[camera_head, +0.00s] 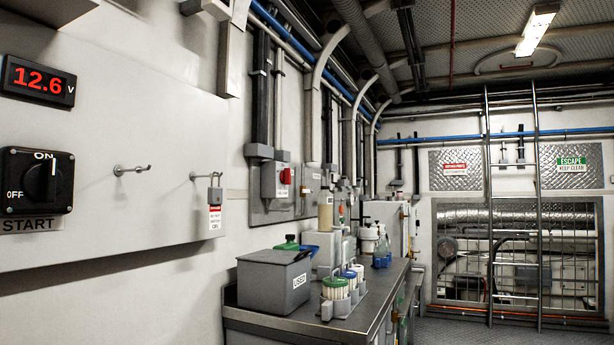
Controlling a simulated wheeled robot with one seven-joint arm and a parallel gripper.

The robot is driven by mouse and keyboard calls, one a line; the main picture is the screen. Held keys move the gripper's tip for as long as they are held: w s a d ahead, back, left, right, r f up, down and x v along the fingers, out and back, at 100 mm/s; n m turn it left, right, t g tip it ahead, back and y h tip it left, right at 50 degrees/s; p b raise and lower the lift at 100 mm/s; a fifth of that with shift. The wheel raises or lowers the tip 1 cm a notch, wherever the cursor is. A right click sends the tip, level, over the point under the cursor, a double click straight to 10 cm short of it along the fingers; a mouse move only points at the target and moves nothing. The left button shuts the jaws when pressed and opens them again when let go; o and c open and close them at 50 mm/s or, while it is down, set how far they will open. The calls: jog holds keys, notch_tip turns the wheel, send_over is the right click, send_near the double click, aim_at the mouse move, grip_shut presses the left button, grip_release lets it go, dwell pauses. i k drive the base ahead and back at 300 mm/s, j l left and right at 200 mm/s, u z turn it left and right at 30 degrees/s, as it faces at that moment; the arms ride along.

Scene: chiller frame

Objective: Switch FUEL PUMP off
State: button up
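No label reading FUEL PUMP can be made out in this view. A black rotary switch (38,180) is on the grey wall panel at the far left, with ON at its top and OFF at its left. Its knob (43,181) stands upright, with a white mark near ON. The plate (33,225) under it reads START. A red switch (286,176) on a grey box is farther along the left wall; its label is too small to read. My gripper is not in view.
A voltmeter (38,80) reads 12.6 V. A bench (345,322) carries a grey bin (262,280), tube racks and bottles. A ladder (515,205) stands at the back right.

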aim_at(285, 175)
jog(key=i+l, duration=0.45)
jog(key=l, duration=0.15)
jog(key=i+l, duration=0.4)
jog(key=l, duration=0.15)
jog(key=i+l, duration=0.45)
jog(key=l, duration=0.15)
jog(key=i+l, duration=0.45)
jog(key=l, duration=0.1)
